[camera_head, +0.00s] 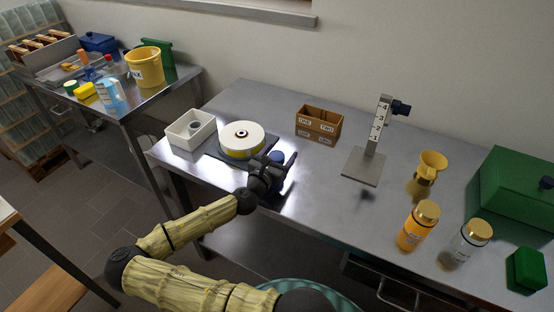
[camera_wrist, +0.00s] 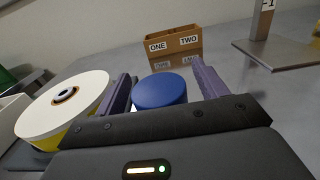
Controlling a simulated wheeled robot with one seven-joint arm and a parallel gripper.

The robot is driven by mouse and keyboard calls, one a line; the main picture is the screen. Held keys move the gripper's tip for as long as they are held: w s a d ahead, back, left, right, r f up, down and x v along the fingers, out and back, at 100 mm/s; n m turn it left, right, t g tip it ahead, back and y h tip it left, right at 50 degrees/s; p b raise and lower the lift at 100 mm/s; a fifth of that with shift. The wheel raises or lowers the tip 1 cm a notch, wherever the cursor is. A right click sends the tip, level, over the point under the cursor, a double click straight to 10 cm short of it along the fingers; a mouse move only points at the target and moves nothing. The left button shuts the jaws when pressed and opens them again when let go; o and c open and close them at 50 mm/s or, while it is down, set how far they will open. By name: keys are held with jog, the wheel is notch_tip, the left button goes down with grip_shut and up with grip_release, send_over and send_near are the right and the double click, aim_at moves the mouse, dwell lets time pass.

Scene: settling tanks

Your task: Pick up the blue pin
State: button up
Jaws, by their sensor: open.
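The blue pin (camera_wrist: 160,90) shows in the wrist view as a round blue cylinder with a flat top. It stands between the two purple-grey fingers of my gripper, with its lower part hidden by the gripper body. In the head view the blue pin (camera_head: 277,156) is mostly hidden behind my gripper (camera_head: 278,163), beside the turntable on the steel table. My gripper is open, with a finger on either side of the pin; I cannot tell whether either touches it.
A white-topped round turntable (camera_head: 241,137) stands close at the left of my gripper. Behind are a brown box labelled ONE and TWO (camera_head: 318,126) and a numbered stand (camera_head: 364,166). A white bin (camera_head: 189,130) is at the left. Bottles (camera_head: 418,226) stand at the right.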

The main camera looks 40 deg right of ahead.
jog(key=shift+c, duration=0.4)
jog(key=c, duration=1)
notch_tip(320, 180, up, 10)
jog(key=shift+r, duration=0.1)
